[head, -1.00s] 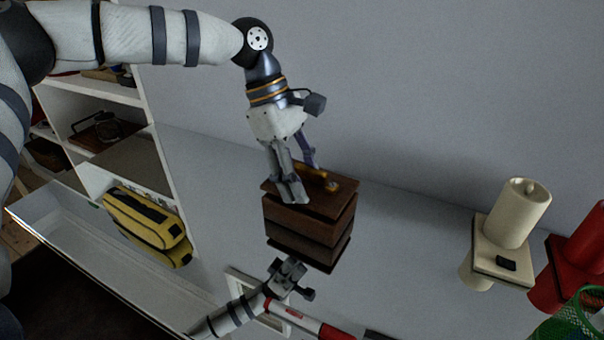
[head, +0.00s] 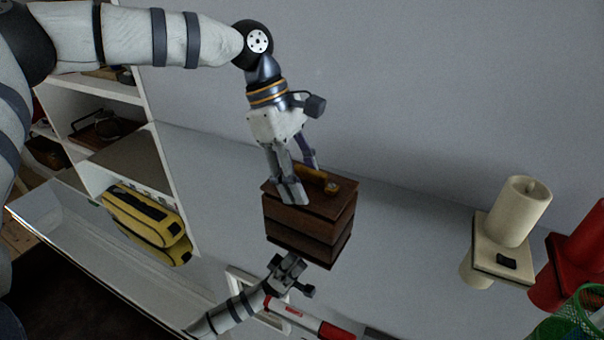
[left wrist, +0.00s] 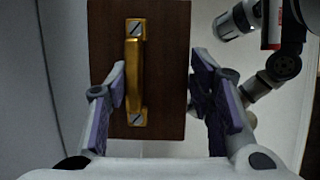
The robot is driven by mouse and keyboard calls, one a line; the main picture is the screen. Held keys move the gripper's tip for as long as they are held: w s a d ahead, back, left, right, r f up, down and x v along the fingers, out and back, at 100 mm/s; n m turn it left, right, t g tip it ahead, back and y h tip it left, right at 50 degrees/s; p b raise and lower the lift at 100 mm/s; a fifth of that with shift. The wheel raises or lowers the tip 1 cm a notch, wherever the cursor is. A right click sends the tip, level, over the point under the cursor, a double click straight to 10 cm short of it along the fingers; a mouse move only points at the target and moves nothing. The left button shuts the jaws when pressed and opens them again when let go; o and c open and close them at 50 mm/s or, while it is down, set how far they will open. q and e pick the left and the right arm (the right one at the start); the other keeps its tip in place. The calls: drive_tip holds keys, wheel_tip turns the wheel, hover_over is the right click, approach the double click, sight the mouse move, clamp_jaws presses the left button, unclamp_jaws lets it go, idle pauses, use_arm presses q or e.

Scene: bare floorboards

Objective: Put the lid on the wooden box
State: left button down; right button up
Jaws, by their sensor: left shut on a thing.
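The lid (head: 277,185) is a dark wooden board with a brass handle (head: 319,178). It lies over the top of the dark wooden box (head: 308,230), about lined up with it; I cannot tell whether it is fully seated. My left gripper (head: 298,185) points down from above, shut on the lid. In the left wrist view its fingers (left wrist: 158,85) stand at either side of the lid (left wrist: 165,60), with the brass handle (left wrist: 135,75) between them. A smaller banded arm with a gripper-like end (head: 285,268) shows below the box; I cannot tell whether it is my right one.
A red-and-white cylinder (head: 305,318) lies below the box. A cream candle (head: 520,212) and a red object (head: 585,250) stand at the right, with a green mesh basket (head: 575,318) at the corner. White shelves with a yellow bag (head: 145,217) are at the left.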

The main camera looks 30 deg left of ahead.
use_arm(q)
drive_tip(key=shift+f, duration=0.45)
drive_tip(key=c, duration=0.7)
unclamp_jaws()
drive_tip(key=shift+r+p, duration=0.7)
drive_tip(key=shift+r, duration=2.85)
use_arm(e)
drive_tip(key=shift+w+r+t, duration=0.4)
drive_tip(key=shift+w+r, duration=0.45)
drive_tip(key=shift+w, duration=0.05)
use_arm(q)
drive_tip(key=shift+f, duration=0.15)
use_arm(e)
drive_tip(key=shift+s, duration=0.1)
